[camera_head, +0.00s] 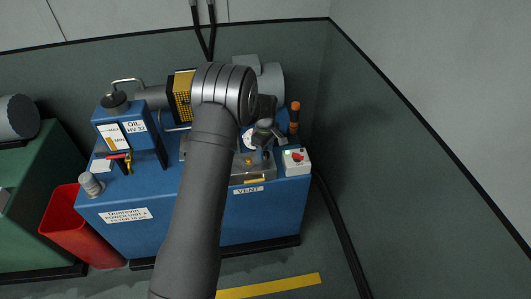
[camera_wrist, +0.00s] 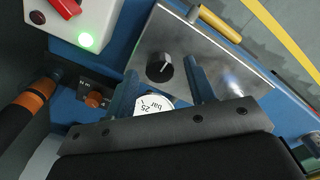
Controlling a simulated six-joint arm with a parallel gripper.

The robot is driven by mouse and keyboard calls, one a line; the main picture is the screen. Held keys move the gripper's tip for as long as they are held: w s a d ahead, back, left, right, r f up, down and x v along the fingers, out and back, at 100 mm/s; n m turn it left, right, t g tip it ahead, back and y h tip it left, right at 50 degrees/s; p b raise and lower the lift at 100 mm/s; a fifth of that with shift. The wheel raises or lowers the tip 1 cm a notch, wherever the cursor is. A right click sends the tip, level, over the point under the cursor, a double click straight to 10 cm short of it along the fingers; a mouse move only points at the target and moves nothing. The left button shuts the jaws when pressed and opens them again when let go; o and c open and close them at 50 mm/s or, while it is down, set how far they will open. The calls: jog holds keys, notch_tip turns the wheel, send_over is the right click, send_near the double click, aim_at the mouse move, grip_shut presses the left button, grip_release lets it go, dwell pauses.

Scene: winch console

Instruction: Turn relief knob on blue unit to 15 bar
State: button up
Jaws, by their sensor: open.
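The blue unit (camera_head: 270,215) stands against the wall in the head view, with my arm across its middle. In the wrist view a round black knob (camera_wrist: 160,67) with a white pointer line sits on a grey metal plate (camera_wrist: 205,50). No scale around it can be read. My gripper (camera_wrist: 158,73) is open, with its two fingers on either side of the knob in the picture; I cannot tell whether they touch it. A white gauge (camera_wrist: 153,103) marked "bar" and "25" shows between the fingers, partly hidden by the gripper body. In the head view my gripper (camera_head: 264,138) is over the unit's right part.
A white switch box (camera_head: 297,162) with a red rotary switch and a lit green lamp is close by, right of the plate. An oil tank (camera_head: 123,128), a red-handled valve (camera_head: 118,156) and a red bin (camera_head: 75,225) are at left.

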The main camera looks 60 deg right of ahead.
jog(key=shift+f, duration=0.8)
jog(key=c, duration=1)
jog(key=shift+m, duration=0.4)
